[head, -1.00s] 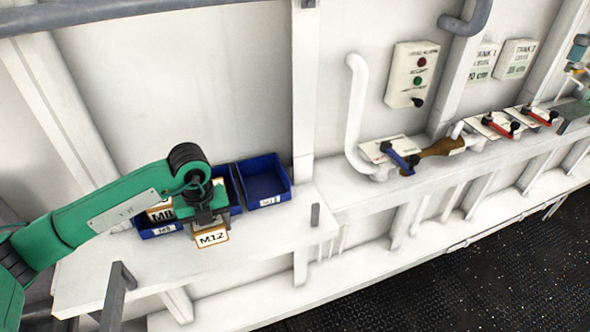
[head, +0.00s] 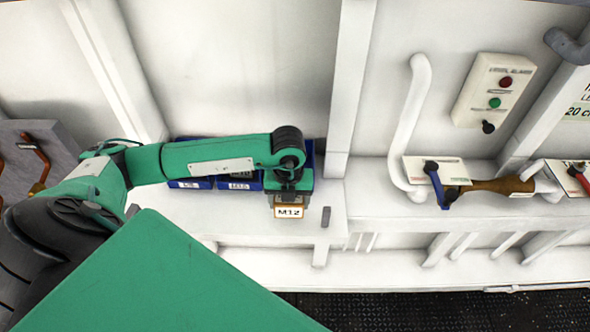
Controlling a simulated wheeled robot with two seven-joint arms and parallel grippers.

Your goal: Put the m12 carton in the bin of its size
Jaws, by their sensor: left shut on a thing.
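The m12 carton (head: 289,212) shows its M12 label below my left gripper (head: 290,190), which is shut on it. The gripper holds it in front of or over the right-hand blue bin (head: 310,158), whose front and label are hidden by the gripper. The left blue bin (head: 178,183) and the middle blue bin (head: 226,184) stand beside it in a row, partly covered by my left arm. Their front labels are small, and I cannot read them surely. My right gripper is not in view.
The bins stand on a white shelf (head: 190,217) against the wall. A short grey post (head: 326,216) stands at its front right. Further right are a white pipe (head: 408,120), a blue-handled valve (head: 438,185) and a control box (head: 494,92). The shelf's front is mostly bare.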

